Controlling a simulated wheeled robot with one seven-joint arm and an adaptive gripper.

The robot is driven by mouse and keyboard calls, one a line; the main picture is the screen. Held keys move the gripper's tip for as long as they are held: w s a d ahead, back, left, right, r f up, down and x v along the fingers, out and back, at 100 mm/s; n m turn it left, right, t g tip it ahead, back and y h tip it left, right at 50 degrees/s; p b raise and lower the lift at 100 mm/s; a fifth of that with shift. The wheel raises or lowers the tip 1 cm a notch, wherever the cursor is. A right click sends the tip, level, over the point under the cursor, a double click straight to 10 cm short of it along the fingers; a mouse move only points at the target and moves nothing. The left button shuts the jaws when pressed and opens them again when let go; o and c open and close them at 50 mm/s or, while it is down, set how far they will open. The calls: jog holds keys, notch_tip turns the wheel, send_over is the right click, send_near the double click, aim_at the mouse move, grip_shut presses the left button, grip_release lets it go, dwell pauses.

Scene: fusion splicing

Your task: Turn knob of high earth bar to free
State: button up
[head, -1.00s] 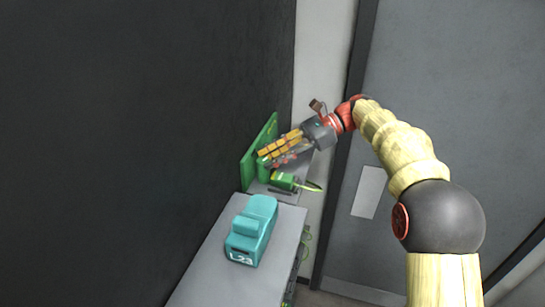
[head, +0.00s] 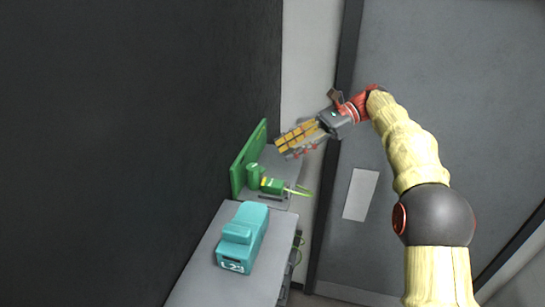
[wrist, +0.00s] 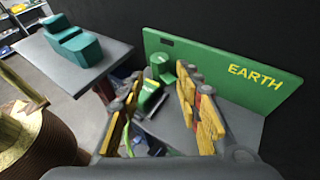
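A green panel (head: 248,160) stands upright on a grey shelf against the dark wall. In the wrist view the panel (wrist: 215,62) is marked "EARTH". A round green knob (head: 253,176) stands in front of the panel; it also shows in the wrist view (wrist: 159,67). A green piece (head: 272,186) with a yellow-green cable sits beside the knob. My gripper (head: 284,147) is in the air above and to the right of the knob, apart from it. In the wrist view its yellow-padded fingers (wrist: 158,98) are spread with nothing held between them.
A teal block (head: 243,238) marked with a number rests on the grey cabinet top (head: 205,265) nearer me. The dark wall (head: 140,130) bounds the left side. A grey door (head: 460,110) is at the right. Cables hang beside the cabinet.

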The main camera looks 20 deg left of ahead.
jog(key=shift+v, duration=1.6)
jog(key=shift+o, duration=0.5)
